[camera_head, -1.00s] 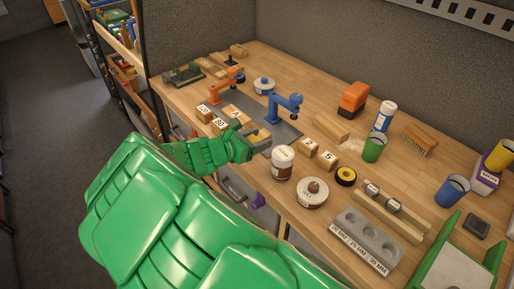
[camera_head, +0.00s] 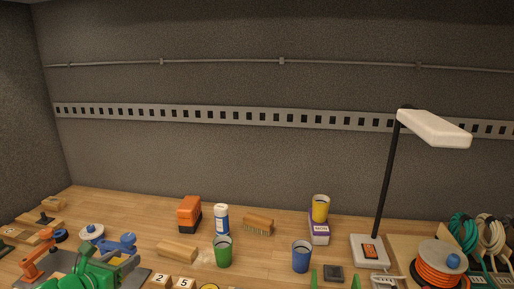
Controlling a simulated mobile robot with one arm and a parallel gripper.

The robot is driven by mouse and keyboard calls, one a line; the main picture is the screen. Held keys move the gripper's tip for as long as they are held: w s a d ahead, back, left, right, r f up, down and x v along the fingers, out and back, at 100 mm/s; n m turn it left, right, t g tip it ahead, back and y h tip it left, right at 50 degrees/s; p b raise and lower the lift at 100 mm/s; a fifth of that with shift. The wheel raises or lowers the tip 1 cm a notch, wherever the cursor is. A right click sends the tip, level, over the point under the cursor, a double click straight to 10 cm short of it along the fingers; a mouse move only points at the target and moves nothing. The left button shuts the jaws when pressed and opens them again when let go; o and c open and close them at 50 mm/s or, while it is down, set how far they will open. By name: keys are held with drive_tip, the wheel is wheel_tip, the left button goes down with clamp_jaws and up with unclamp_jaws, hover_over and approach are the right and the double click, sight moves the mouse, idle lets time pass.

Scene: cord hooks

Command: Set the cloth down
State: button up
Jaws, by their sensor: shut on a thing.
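My gripper (camera_head: 118,268) is at the bottom left, low over the grey mat, beside the blue clamp-like tool (camera_head: 118,244). The green arm covers much of it, and the frame's bottom edge cuts the arm off. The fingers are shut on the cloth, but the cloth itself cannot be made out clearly. Whether it touches the mat cannot be told.
An orange tool (camera_head: 36,262) stands left of my gripper and a wooden block (camera_head: 177,251) lies to its right.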

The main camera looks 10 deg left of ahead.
drive_tip(key=w+d+r+m+h, duration=0.1)
drive_tip(key=w+d+r, duration=0.2)
drive_tip(key=w+d, duration=1)
drive_tip(key=w+d+r+m+h, duration=0.1)
drive_tip(key=w+d+r+h, duration=0.15)
drive_tip(key=w+d, duration=1.3)
drive_tip(key=d, duration=1.3)
drive_tip(key=w+d+f, duration=0.1)
drive_tip(key=w+d, duration=0.2)
drive_tip(key=d, duration=1.3)
drive_tip(key=shift+w+f+m+g, duration=0.15)
drive_tip(key=shift+w+m+g, duration=0.15)
drive_tip(key=shift+m, duration=0.1)
drive_tip(key=shift+a, duration=0.2)
drive_tip(key=m+h, duration=0.1)
drive_tip(key=h, duration=0.1)
hover_over(259, 257)
wheel_tip(259, 257, down, 9)
drive_tip(key=shift+y, duration=0.45)
drive_tip(key=shift+f, duration=3.75)
